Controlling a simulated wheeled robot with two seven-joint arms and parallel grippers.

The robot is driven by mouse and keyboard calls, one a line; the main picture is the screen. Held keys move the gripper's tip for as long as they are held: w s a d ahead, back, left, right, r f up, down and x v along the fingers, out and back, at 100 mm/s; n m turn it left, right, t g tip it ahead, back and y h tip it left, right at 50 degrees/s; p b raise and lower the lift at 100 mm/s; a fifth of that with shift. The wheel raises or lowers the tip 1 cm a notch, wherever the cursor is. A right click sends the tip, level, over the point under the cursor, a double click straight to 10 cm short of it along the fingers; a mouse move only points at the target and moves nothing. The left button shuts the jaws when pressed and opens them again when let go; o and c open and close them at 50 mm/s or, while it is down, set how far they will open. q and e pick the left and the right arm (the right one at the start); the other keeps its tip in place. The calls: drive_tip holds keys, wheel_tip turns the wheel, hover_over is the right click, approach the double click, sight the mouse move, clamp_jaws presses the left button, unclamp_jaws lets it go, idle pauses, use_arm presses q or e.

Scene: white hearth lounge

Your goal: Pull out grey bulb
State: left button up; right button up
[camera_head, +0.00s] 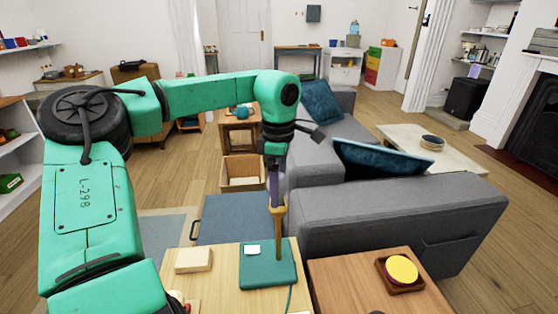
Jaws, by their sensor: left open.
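A teal base (282,276) lies on the light wooden table in front, with a small white piece on top. A thin tan post (279,235) stands upright from it, flared at its top. A slim grey-purple piece (277,186), which looks like the grey bulb, sits upright at the post's top. My left gripper (276,163) points down right over it; the fingers are small and dark, and whether they touch the piece I cannot tell. The left jaws are open. My right gripper is not in view.
A pale block (193,260) lies left of the base, and a cable runs from the base towards the front. A yellow disc (401,269) in a wooden holder sits on the right table (345,288). A grey sofa (400,215) stands close behind.

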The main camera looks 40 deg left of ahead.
use_arm(q)
drive_tip(key=shift+s+f, duration=0.1)
drive_tip(key=shift+f, duration=1.25)
drive_tip(key=c, duration=1.4)
drive_tip(key=shift+r+p, duration=2)
drive_tip(key=shift+r, duration=0.3)
drive_tip(key=shift+c, duration=0.2)
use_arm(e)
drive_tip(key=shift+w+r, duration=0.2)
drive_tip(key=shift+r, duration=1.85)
